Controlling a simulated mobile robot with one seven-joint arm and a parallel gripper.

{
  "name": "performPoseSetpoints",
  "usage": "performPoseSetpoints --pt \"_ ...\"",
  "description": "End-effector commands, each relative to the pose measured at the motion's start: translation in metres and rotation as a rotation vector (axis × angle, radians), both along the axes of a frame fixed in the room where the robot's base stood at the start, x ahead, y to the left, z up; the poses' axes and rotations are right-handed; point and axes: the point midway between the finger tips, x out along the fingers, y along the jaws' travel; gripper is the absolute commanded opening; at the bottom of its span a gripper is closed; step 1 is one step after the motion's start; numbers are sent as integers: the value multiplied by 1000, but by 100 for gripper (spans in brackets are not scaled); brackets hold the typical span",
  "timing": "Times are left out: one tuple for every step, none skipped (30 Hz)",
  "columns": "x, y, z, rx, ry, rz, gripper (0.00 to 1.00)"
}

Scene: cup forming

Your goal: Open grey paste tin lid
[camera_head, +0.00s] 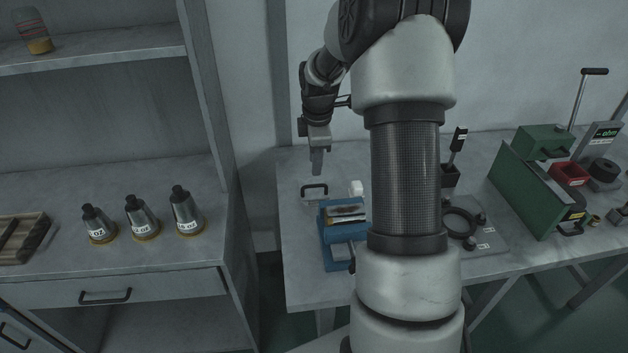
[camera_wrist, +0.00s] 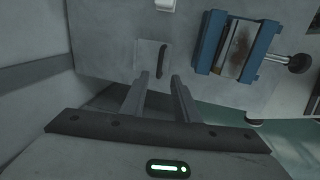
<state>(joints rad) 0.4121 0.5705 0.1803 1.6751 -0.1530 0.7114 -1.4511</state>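The grey paste tin lid is a pale grey square plate (camera_wrist: 147,55) with a dark bar handle (camera_wrist: 164,60) in the wrist view. In the head view the dark handle (camera_head: 315,187) stands at the left end of the workbench, and the grey lid around it hardly differs from the bench top. My gripper (camera_head: 317,172) hangs above and behind the handle, pointing down. In the wrist view its two fingers (camera_wrist: 160,78) are spread apart with nothing between them, their tips just short of the lid's near edge. Whether the tin is below the lid is hidden.
A blue tray-like fixture (camera_head: 329,222) with a stained plate stands right of the handle. A small white block (camera_head: 356,187) sits behind it. A green machine (camera_head: 527,180) stands farther right. Three metal cones (camera_head: 141,217) stand on the left cabinet. My arm hides the bench middle.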

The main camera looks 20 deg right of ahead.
Motion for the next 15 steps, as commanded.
performPoseSetpoints --pt "1 0 -13 1 5 0 28" --pt "3 -1 -20 1 4 0 28" --pt "4 -1 -28 1 4 0 28" --pt "5 -1 -35 1 4 0 28" --pt "7 -1 -40 1 3 0 28" --pt "8 -2 -48 1 4 0 28" --pt "9 -2 -53 1 4 -1 28" --pt "10 -2 -58 1 3 -1 28" --pt "11 -3 -64 1 3 -1 28" --pt "12 -3 -68 1 3 -1 28" --pt "13 -4 -71 1 3 -1 28" --pt "14 -4 -75 1 1 -2 28" --pt "15 -4 -78 1 1 -2 28" --pt "15 -4 -80 0 1 -1 28" --pt "16 -4 -82 0 1 -1 28"
